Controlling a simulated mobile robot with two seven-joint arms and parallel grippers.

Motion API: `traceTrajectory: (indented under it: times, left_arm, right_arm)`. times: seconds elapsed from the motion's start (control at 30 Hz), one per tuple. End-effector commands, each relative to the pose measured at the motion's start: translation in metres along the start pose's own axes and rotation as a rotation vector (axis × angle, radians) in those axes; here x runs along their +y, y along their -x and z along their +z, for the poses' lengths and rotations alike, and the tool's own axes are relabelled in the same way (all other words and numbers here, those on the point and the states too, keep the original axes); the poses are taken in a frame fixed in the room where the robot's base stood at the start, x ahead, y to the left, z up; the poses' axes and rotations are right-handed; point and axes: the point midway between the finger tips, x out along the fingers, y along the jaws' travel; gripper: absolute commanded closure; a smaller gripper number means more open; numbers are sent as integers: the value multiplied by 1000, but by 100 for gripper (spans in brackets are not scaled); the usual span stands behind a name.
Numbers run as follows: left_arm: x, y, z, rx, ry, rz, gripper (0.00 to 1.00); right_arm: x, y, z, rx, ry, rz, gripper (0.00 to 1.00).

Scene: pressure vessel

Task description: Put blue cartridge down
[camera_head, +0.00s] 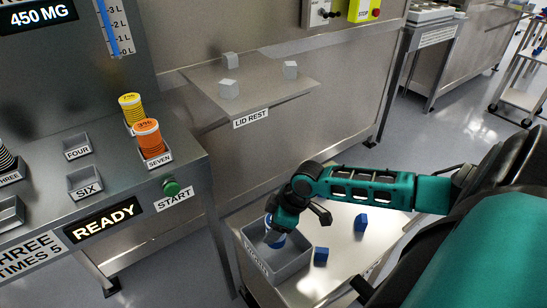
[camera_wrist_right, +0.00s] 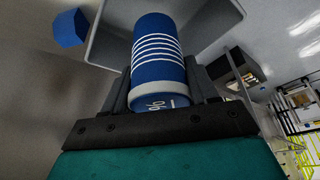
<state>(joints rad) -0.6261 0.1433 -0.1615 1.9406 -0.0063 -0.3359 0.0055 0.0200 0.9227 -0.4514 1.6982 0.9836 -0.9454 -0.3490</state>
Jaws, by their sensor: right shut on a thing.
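My right gripper (camera_head: 278,230) is shut on the blue cartridge (camera_head: 275,240), a blue cylinder with white rings and a pale band. In the right wrist view the blue cartridge (camera_wrist_right: 160,55) sits between the fingers of my right gripper (camera_wrist_right: 165,85). In the head view the cartridge is over or partly inside a grey open bin (camera_head: 291,267) on a small steel table; I cannot tell whether it touches the bin's floor. The arm and gripper hide much of the cartridge. My left gripper is not in view.
Blue blocks (camera_head: 361,222) and (camera_head: 321,255) stand on the steel table right of the bin. A console at left holds an orange cartridge (camera_head: 149,139), a yellow cartridge (camera_head: 131,108) and a green start button (camera_head: 171,187). The lid rest shelf (camera_head: 260,95) carries grey blocks.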

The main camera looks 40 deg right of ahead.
Motion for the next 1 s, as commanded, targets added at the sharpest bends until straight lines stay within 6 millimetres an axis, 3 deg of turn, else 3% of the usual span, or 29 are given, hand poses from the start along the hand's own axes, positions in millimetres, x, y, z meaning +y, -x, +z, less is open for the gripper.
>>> traceTrajectory:
  times: [0.43,0.87,0.9,1.0]
  left_arm:
    - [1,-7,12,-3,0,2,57]
    - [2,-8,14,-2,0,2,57]
    - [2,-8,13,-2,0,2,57]
    - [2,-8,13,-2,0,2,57]
  right_arm:
    - [1,-50,20,3,-1,1,83]
    - [1,-57,23,2,1,2,83]
    - [0,-57,23,1,1,1,40]
    - [0,-57,23,1,1,1,30]
